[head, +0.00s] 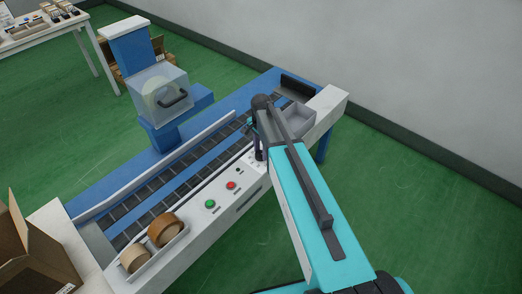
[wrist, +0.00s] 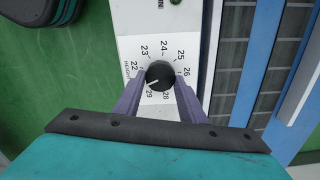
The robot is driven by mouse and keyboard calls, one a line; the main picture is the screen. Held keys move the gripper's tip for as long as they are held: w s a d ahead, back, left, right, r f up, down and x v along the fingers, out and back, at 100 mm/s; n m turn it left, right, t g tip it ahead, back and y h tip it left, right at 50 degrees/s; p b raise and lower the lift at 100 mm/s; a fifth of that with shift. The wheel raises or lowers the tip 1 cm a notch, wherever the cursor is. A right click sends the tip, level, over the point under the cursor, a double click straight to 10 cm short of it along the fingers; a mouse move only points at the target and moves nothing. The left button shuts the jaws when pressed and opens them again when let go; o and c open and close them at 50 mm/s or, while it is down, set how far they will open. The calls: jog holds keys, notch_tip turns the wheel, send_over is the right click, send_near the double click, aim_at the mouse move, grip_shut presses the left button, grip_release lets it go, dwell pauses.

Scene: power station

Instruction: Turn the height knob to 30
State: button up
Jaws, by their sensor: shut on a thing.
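The height knob (wrist: 160,75) is round and black with a white pointer line. It sits on a white panel (wrist: 135,20) inside a ring of printed numbers, with 22 to 26, 28 and 29 readable. The pointer aims to the lower left, near the 29 mark. My gripper (wrist: 160,84) has its two purple fingers on either side of the knob and is shut on it. In the head view my gripper (head: 258,145) is over the machine's front panel, and my arm hides the knob.
A green button (head: 210,203) and a red button (head: 231,185) are on the same panel, left of my arm. The conveyor (head: 160,190) runs behind it. Tape rolls (head: 164,229) and a cardboard box (head: 30,258) are at the left. A grey tray (head: 300,116) is at the right.

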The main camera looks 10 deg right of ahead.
aim_at(261, 153)
jog(key=shift+m, duration=0.4)
jog(key=o, duration=1)
jog(key=shift+o, duration=0.2)
jog(key=shift+r, duration=0.2)
notch_tip(261, 153, up, 14)
jog(key=b, duration=0.1)
jog(key=shift+f, duration=0.25)
jog(key=shift+s, duration=0.15)
